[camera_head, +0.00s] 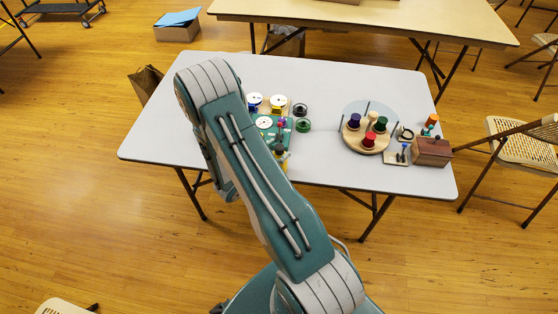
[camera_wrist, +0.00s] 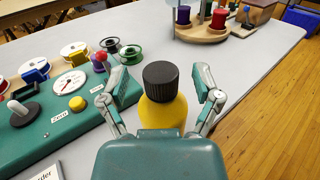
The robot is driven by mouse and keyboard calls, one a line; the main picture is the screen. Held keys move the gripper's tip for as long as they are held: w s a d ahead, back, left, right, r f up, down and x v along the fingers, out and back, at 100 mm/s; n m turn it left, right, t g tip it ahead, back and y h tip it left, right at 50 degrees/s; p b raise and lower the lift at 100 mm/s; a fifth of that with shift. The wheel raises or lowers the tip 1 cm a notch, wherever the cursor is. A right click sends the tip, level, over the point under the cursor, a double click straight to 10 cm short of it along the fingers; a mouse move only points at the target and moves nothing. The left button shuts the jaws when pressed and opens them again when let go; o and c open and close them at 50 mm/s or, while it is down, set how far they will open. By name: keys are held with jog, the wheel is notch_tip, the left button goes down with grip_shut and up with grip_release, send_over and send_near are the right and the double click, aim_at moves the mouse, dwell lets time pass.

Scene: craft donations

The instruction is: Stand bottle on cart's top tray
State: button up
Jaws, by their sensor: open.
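A yellow bottle (camera_wrist: 165,115) with a black ridged cap stands upright on the grey table (camera_wrist: 245,65) in the wrist view. My gripper (camera_wrist: 166,92) is open, with one finger on each side of the bottle and a visible gap at both sides. The bottle's lower part is hidden by my gripper's body. In the head view my arm hides most of the gripper and the area around it. A dark wheeled cart (camera_head: 62,8) shows at the top left of the head view; only its low part is in frame, and its top tray is out of view.
Left of the bottle is a green board (camera_wrist: 70,120) with a dial, knobs and spools. A round wooden spool stand (camera_head: 367,137) and a wooden box (camera_head: 432,152) sit on the table's right. Chairs (camera_head: 520,145) stand right. Open floor (camera_head: 80,90) lies left, with a paper bag (camera_head: 146,83) by the table.

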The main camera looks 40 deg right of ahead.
jog(key=shift+d, duration=0.15)
grip_shut()
jog(key=shift+r, duration=0.1)
